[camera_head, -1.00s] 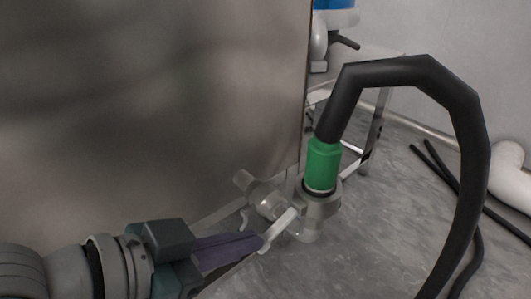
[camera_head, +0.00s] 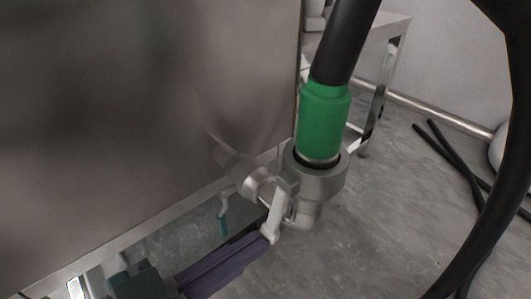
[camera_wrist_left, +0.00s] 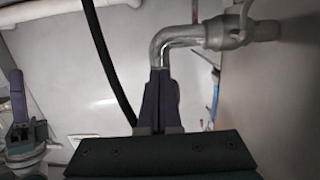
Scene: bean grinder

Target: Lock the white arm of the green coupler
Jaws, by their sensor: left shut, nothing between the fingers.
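The green coupler (camera_head: 323,125) stands upright on a grey metal fitting (camera_head: 322,180), with a thick black hose (camera_head: 345,40) rising from its top. The white arm (camera_head: 277,212) hangs down on the fitting's left side. My left gripper (camera_head: 266,241) comes in from the lower left, its purple fingers shut, with its tips at the white arm's lower end. I cannot tell whether they touch. In the left wrist view the shut fingers (camera_wrist_left: 160,75) sit just under a bent metal pipe (camera_wrist_left: 176,40). A similar purple and teal gripper, apparently my right one (camera_wrist_left: 18,95), shows at the left edge; its jaws are unclear.
A large steel panel (camera_head: 130,110) stands close on the left, beside the fitting. Black cables (camera_head: 450,155) lie on the grey floor (camera_head: 390,200) at right. A metal frame (camera_head: 380,80) stands behind the coupler.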

